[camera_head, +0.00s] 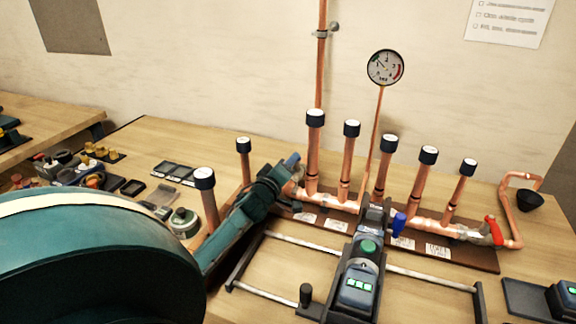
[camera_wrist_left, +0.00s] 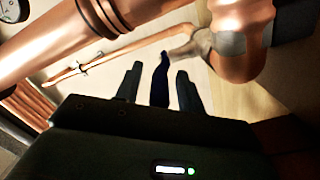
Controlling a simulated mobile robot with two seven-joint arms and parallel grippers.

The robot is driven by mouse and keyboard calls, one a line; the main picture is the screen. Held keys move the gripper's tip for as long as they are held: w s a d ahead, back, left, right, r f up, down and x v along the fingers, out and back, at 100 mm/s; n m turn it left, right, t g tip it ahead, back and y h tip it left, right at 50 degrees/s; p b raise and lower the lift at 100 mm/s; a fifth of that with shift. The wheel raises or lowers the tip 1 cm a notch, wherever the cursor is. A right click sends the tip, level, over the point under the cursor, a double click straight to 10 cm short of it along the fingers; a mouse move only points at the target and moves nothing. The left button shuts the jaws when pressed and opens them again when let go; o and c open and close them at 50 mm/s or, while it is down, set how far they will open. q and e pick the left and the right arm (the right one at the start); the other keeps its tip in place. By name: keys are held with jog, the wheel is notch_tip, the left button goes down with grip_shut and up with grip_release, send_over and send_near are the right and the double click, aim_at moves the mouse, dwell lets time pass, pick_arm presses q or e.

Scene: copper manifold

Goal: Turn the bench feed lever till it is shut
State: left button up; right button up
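My left gripper (camera_head: 284,172) is at the left end of the copper manifold (camera_head: 336,200). In the left wrist view its two fingers (camera_wrist_left: 158,86) stand apart, with a dark blue lever (camera_wrist_left: 160,82) between them and a gap visible on each side. The blue lever's tip (camera_head: 292,159) shows just past the gripper in the head view; the rest is hidden. A second blue lever (camera_head: 398,224) sits mid-manifold, and a red lever (camera_head: 494,231) is at the right end. I cannot tell from labels which is the bench feed. My right gripper is not in view.
Several capped copper risers (camera_head: 381,170) and a pressure gauge (camera_head: 385,67) stand along the manifold. A rail frame (camera_head: 430,276) with a dark carriage (camera_head: 358,291) lies in front. Small parts and trays (camera_head: 173,174) lie on the left of the bench.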

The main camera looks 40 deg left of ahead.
pick_arm(q)
jog(key=b+v, duration=0.1)
jog(key=v, duration=1.2)
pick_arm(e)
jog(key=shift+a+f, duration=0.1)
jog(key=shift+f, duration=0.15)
pick_arm(q)
jog(key=shift+c, duration=0.5)
